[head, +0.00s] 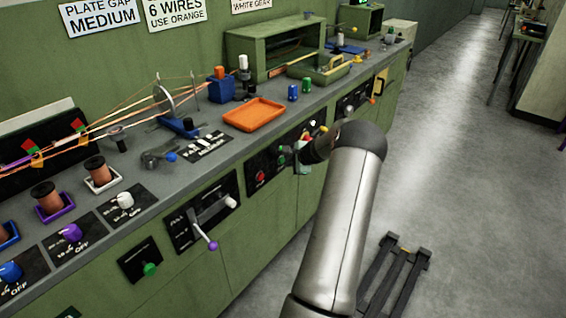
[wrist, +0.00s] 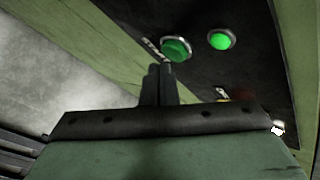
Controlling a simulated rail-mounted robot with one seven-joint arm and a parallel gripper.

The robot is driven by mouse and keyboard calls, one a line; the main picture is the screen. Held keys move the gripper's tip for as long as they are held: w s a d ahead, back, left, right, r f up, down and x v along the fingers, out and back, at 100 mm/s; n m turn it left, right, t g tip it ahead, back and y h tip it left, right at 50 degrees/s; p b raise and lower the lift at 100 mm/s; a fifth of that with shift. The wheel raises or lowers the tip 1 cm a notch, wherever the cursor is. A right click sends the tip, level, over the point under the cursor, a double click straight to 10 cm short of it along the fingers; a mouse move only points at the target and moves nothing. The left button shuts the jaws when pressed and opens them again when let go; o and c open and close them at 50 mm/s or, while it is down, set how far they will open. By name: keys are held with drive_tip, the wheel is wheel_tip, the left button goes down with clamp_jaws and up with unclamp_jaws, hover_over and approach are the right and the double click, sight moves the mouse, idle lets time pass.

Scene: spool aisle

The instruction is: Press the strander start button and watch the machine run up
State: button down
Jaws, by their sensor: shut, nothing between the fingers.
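A dark green round button (wrist: 177,49) in a metal ring sits on the black panel (wrist: 120,10) in the wrist view, with a small white label beside it. A brighter green round lamp or button (wrist: 221,39) is to its right. My gripper (wrist: 162,70) is shut and empty, its fingertips at the lower edge of the dark green button; I cannot tell whether they touch it. In the head view the panel (head: 252,188) is on the bench front, with a red button (head: 260,177); my gripper (head: 299,158) is at its right part, partly hidden by my arm.
The green bench (head: 225,262) runs along the wall. An orange tray (head: 254,114), copper spools and a wire wheel (head: 163,100) are on top. A purple-knobbed lever (head: 212,245) and a green knob (head: 149,269) stick out from its front.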

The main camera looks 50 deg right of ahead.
drive_tip(key=shift+w, duration=0.2)
idle(0.4)
drive_tip(key=shift+w, duration=0.45)
idle(0.4)
drive_tip(key=shift+s, duration=0.1)
drive_tip(key=shift+s+b, duration=0.5)
drive_tip(key=shift+b, duration=0.05)
drive_tip(key=s+b, duration=0.3)
drive_tip(key=s, duration=0.3)
drive_tip(key=shift+d, duration=0.15)
idle(0.6)
